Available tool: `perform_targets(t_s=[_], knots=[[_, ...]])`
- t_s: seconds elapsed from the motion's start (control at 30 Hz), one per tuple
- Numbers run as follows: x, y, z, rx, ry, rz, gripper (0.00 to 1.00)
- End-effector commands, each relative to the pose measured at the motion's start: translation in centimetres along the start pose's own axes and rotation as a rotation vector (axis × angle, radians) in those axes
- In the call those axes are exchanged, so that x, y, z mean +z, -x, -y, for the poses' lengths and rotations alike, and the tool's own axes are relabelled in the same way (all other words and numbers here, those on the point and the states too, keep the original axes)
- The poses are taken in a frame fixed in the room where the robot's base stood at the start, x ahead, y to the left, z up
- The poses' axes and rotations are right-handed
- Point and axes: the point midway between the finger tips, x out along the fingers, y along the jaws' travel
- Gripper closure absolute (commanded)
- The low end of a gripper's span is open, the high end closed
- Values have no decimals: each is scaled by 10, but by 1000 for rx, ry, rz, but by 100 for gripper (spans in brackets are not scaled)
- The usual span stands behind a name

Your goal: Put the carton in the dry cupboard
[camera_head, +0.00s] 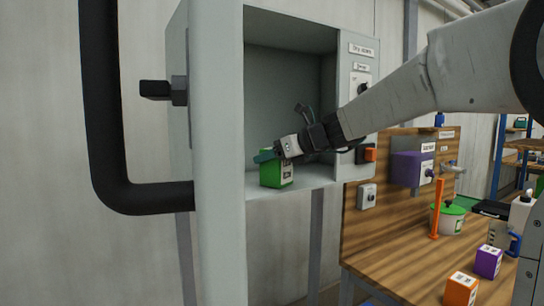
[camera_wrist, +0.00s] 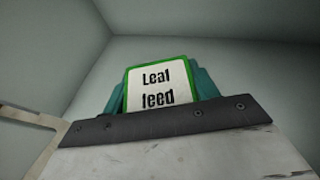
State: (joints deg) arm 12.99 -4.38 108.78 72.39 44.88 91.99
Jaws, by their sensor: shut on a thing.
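The carton (camera_head: 277,170) is green with a white label; in the wrist view the carton (camera_wrist: 158,84) reads "Leaf feed". My gripper (camera_head: 268,156) is shut on it, with teal fingers on both sides of it in the wrist view (camera_wrist: 158,92). The carton is upright inside the open dry cupboard (camera_head: 300,183), low over its floor near the front left. I cannot tell whether its base touches the floor. The cupboard door (camera_head: 218,150) stands open at the left, with a large black handle (camera_head: 103,110).
A panel with switches (camera_head: 357,95) borders the cupboard on the right. My arm reaches in from the right. Below right, a wooden bench (camera_head: 400,262) holds an orange box (camera_head: 461,290), a purple box (camera_head: 488,261) and a green-lidded tub (camera_head: 449,218). The cupboard interior behind the carton looks clear.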

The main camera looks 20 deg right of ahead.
Motion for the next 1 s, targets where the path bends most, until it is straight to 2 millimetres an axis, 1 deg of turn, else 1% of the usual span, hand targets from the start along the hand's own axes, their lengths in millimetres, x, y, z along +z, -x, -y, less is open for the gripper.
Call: perform_targets(t_s=[0.07,0.1,0.13,0.17,0.47,0.57,0.67,0.9,1.0], knots=[[-2,-1,0,0,-1,0,75],[-3,-1,0,0,0,0,33],[-2,-1,0,0,0,0,24],[-2,-1,0,0,0,0,19],[-1,0,0,0,0,0,19],[2,6,0,-1,1,1,19],[2,23,1,-4,0,1,19],[1,76,1,-5,-1,1,19],[1,95,1,-4,0,1,19]])
